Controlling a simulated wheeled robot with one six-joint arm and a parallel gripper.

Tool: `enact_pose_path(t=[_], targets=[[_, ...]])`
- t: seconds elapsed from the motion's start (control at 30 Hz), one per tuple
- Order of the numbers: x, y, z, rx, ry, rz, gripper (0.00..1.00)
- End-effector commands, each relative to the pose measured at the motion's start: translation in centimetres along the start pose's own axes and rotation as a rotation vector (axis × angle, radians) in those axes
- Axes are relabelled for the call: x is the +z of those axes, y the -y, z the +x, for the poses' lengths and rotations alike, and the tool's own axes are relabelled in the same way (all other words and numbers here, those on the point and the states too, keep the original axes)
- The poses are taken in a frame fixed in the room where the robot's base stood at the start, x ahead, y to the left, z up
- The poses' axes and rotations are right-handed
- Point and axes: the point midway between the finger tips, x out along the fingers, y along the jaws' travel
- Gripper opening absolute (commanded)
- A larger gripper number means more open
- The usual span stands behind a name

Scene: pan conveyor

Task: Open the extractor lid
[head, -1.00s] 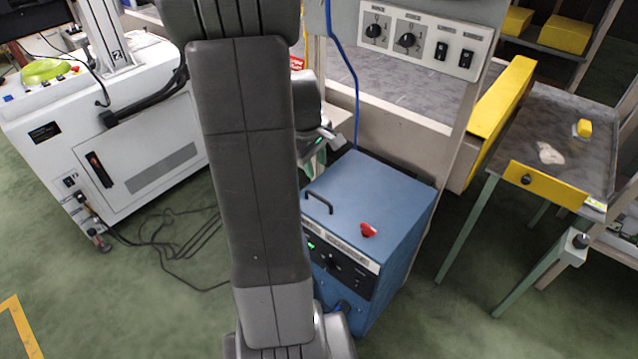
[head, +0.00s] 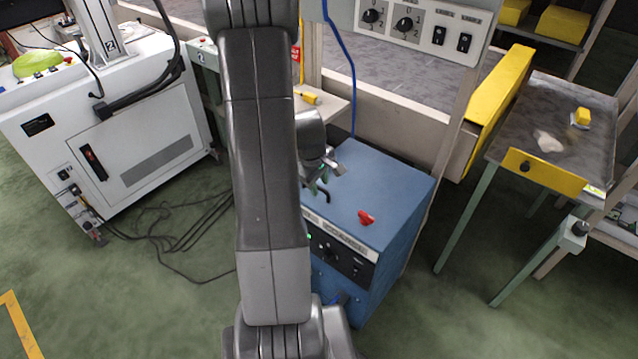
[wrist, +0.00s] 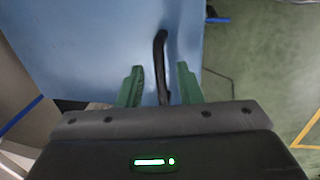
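The extractor is a blue box-shaped unit (head: 385,215) on the floor, right of my arm in the head view. Its flat blue lid (head: 375,180) looks shut; it also fills much of the top of the wrist view (wrist: 100,45). A black bar handle (wrist: 160,55) stands on the lid. My gripper (wrist: 160,88) is open, its two green fingers on either side of the handle with gaps showing. In the head view my gripper (head: 326,170) is just over the handle and partly hides it.
A control panel (head: 340,255) is on the unit's front. A white cabinet (head: 100,130) stands left with cables on the floor. A metal tray table (head: 550,120) stands right. A frame post rises behind the unit.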

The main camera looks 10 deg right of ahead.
Motion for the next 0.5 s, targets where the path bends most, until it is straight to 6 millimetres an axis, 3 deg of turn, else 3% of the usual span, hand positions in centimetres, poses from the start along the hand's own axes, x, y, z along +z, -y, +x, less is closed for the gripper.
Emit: enact_pose_path(t=[0.23, 0.4, 0.5], targets=[[0.01, 0.00, 0.05, 0.000, 0.000, 0.000, 0.33], [0.02, 0.01, 0.05, 0.000, 0.000, 0.000, 0.00], [0.02, 0.01, 0.04, 0.000, 0.000, 0.000, 0.00]])
